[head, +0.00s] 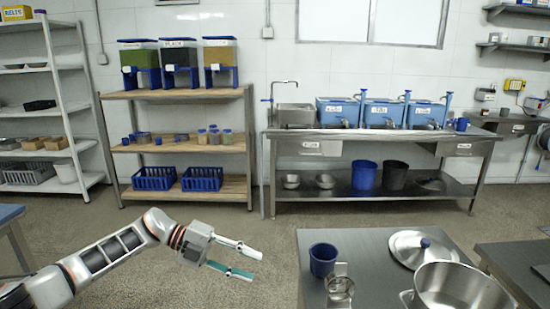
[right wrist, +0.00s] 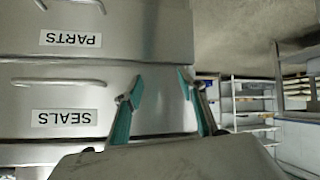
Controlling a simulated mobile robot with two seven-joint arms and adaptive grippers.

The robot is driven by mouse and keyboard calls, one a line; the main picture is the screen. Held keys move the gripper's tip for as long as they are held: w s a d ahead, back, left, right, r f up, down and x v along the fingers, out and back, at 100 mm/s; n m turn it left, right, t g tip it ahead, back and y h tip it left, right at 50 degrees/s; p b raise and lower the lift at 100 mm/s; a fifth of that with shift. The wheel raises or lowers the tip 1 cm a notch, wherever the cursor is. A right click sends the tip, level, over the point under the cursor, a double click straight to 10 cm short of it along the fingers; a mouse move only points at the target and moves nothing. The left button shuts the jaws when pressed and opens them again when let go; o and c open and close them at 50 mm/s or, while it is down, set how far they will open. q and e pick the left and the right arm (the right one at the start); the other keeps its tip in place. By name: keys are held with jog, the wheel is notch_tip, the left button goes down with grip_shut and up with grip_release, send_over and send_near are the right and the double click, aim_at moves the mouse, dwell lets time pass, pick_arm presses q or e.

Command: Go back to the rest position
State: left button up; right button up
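My left gripper (head: 240,260) is at the lower left of the head view, over the open floor. Its two fingers are apart and nothing is between them. My right gripper (right wrist: 163,98) shows only in the right wrist view. Its two teal-padded fingers are spread apart and empty. Beyond it are metal drawer fronts, one labelled PARTS (right wrist: 71,40) and one labelled SEALS (right wrist: 68,118), both upside down in this view. I cannot tell how far the fingers are from them.
A steel table (head: 365,270) at the lower right holds a blue cup (head: 323,260), a metal jug (head: 340,288), a pot (head: 460,287) and a lid (head: 424,248). A wooden shelf (head: 185,95) and a sink bench (head: 375,134) stand at the back. The floor between is clear.

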pick_arm(q)
jog(key=s+d+f+n+t+h+p, duration=0.2)
jog(key=s+d+f+n+t+h, duration=0.25)
jog(key=s+d+n+t, duration=0.55)
jog(key=s+a+f+n+t+y+p, duration=0.1)
jog(key=s+a+f+n+y+p, duration=0.2)
jog(key=s+a+f+n+y, duration=1.2)
jog(key=s+a+f+n, duration=0.4)
jog(key=s+a, duration=0.3)
jog(key=s, duration=0.1)
jog(key=shift+s+a+f+n+t+y+p, duration=0.25)
jog(key=shift+s+f+n+t+y+p, duration=0.1)
jog(key=shift+s+n+t+p, duration=0.05)
pick_arm(e)
jog(key=r, duration=0.2)
jog(key=a+r, duration=0.1)
jog(key=shift+s+r, duration=0.3)
jog(key=shift+s, duration=0.1)
pick_arm(q)
jog(key=shift+c, duration=1.2)
pick_arm(e)
jog(key=c, duration=0.4)
jog(key=shift+o, duration=0.2)
